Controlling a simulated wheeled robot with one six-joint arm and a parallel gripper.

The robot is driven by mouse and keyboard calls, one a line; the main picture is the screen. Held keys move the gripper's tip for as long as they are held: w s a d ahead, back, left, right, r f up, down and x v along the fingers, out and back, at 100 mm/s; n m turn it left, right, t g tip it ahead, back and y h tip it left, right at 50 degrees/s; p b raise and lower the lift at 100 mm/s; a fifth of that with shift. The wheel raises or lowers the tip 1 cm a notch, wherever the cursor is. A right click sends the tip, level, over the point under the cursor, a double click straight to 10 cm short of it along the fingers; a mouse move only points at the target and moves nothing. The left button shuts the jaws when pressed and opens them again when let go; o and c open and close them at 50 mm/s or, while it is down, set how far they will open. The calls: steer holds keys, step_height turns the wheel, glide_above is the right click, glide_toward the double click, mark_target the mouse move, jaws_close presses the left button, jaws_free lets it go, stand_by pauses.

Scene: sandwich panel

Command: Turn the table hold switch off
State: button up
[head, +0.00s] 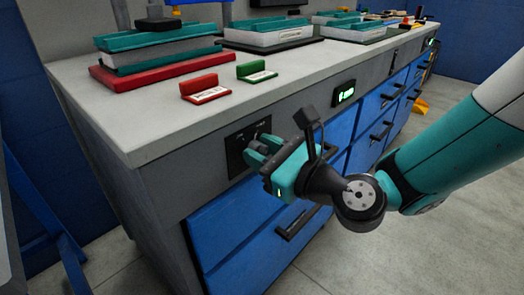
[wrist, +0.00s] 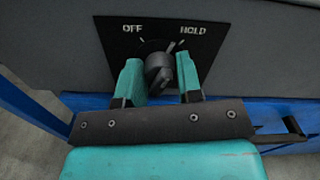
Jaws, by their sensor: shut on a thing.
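The table hold switch is a dark rotary knob (wrist: 158,80) on a black plate (wrist: 104,40) in the wrist view. OFF is printed at the plate's upper left and HOLD at its upper right. A short pale mark shows just below HOLD; which way the knob points is hard to tell. In the head view the switch plate (head: 234,158) is on the grey front panel below the worktop. My gripper (wrist: 158,64) has a teal finger on each side of the knob and is shut on it. In the head view my gripper (head: 256,151) partly covers the plate.
The grey worktop (head: 130,128) carries a red block stand (head: 205,87), a green one (head: 256,72) and teal-and-white stacks. A lit green display (head: 345,95) is right of the switch. Blue drawers (head: 250,240) with protruding dark handles (head: 296,222) lie below.

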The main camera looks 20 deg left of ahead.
steer(key=n+b, duration=0.1)
steer(key=n, duration=0.4)
steer(key=shift+n, duration=0.3)
steer(key=n+b, duration=0.2)
steer(key=n, duration=0.3)
steer(key=shift+s+f+n, duration=0.1)
steer(key=shift+n, duration=0.2)
steer(key=o, duration=0.9)
steer(key=shift+o, duration=0.2)
steer(key=b+v, duration=1.3)
steer(key=v, duration=0.4)
